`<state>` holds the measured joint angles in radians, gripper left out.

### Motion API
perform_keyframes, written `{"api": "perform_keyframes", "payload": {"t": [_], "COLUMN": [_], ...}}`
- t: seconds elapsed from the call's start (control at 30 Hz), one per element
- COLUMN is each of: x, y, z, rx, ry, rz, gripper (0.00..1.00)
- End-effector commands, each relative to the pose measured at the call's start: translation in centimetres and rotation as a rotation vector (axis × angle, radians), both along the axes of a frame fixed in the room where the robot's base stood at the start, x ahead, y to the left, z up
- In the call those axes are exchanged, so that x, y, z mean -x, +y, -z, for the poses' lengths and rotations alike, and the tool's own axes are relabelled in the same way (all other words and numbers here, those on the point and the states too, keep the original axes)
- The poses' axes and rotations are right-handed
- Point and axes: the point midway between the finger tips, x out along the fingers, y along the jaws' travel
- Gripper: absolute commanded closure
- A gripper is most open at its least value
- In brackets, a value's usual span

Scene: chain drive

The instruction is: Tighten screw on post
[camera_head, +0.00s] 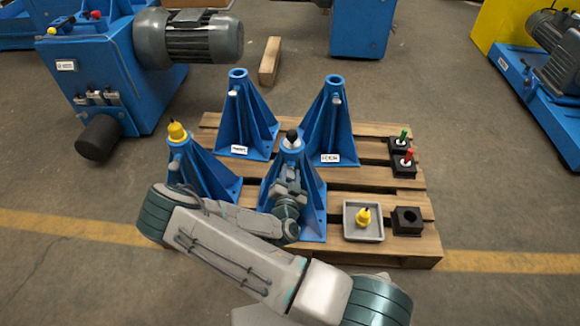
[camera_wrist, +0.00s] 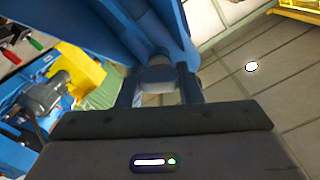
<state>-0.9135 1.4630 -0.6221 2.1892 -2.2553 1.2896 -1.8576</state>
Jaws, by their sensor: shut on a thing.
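The front middle blue post (camera_head: 308,196) stands on the pallet with a black-topped piece (camera_head: 292,136) in its top. My gripper (camera_head: 290,168) is at the near side of this post, just below its top. In the wrist view, my gripper (camera_wrist: 160,82) has its two fingers on either side of a grey screw head (camera_wrist: 157,74) on the blue post (camera_wrist: 110,30) and is shut on it. The screw is hidden behind my gripper in the head view. How far it is screwed in cannot be told.
A left post (camera_head: 185,165) holds a yellow piece (camera_head: 177,131). Two empty-topped posts (camera_head: 240,120) (camera_head: 330,120) stand behind. A grey tray (camera_head: 376,235) with a yellow piece (camera_head: 363,215), an empty black block (camera_head: 408,222) and blocks with green (camera_head: 403,135) and red (camera_head: 408,156) pieces are right.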

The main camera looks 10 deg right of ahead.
Motion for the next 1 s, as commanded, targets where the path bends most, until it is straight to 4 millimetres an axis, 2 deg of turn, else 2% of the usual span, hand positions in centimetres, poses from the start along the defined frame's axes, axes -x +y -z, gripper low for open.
{"api": "perform_keyframes", "payload": {"t": [0.2, 1.0], "x": [0.04, 0.12], "y": [-0.04, -0.15], "z": [-0.45, 0.16], "rx": [-0.169, -0.894], "ry": [-0.052, -0.288], "rz": [-0.002, 0.001], "gripper": [0.9, 0.9]}}
